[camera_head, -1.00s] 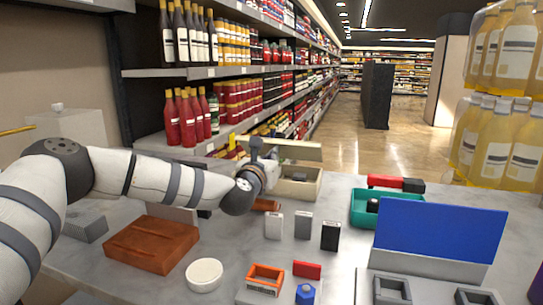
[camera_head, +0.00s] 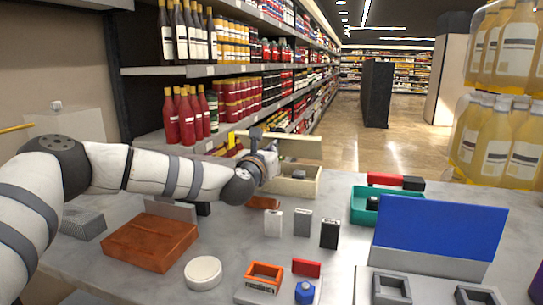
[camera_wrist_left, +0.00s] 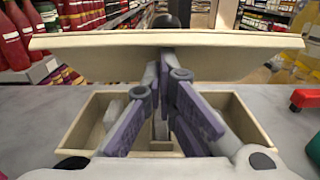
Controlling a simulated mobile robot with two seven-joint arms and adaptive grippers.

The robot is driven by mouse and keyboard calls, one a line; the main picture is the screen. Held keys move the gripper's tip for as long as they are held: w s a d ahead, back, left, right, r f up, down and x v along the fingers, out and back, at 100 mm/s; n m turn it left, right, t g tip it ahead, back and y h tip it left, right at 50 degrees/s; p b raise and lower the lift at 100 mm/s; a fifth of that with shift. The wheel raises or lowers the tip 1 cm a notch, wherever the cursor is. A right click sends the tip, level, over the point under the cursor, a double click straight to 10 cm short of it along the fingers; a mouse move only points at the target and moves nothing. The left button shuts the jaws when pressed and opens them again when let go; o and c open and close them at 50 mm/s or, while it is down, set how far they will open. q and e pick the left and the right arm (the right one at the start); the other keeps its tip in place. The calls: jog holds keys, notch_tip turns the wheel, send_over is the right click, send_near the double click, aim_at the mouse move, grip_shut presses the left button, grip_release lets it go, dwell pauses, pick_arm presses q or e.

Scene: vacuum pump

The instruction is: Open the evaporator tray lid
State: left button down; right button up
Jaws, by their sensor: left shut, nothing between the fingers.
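The evaporator tray is a beige open box (camera_head: 297,186) at the back of the counter. Its beige lid (camera_head: 304,148) is raised and stands tilted up along the tray's far side. In the left wrist view the lid (camera_wrist_left: 100,42) spans the upper part, above and behind the divided tray (camera_wrist_left: 252,118). My left gripper (camera_head: 272,158) is over the tray. In the wrist view its purple-grey fingers (camera_wrist_left: 170,72) are shut and empty, with their tips at the lid's inner side; whether they touch it I cannot tell. My right gripper is not visible.
A green bin (camera_head: 360,207) with a red-and-black item (camera_head: 395,181) stands to the right. Small boxes (camera_head: 303,222) stand in front of the tray. A brown block (camera_head: 150,241), white disc (camera_head: 203,272) and blue panel (camera_head: 438,232) occupy the counter. Bottle shelves are behind.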

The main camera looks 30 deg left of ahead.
aim_at(277, 129)
pick_arm(q)
jog(key=shift+w+r, duration=0.25)
jog(key=shift+r, duration=0.4)
jog(key=shift+w+a+r+p, duration=0.1)
jog(key=shift+w+r+p, duration=0.15)
jog(key=shift+r, duration=0.3)
jog(key=shift+w+r+g+h, duration=0.15)
jog(key=shift+r+g+h, duration=0.15)
jog(key=shift+g, duration=0.2)
jog(key=shift+x, duration=0.75)
jog(key=shift+w+a+r, duration=0.25)
jog(key=shift+w+r, duration=0.5)
jog(key=shift+r, duration=0.1)
jog(key=shift+b, duration=0.3)
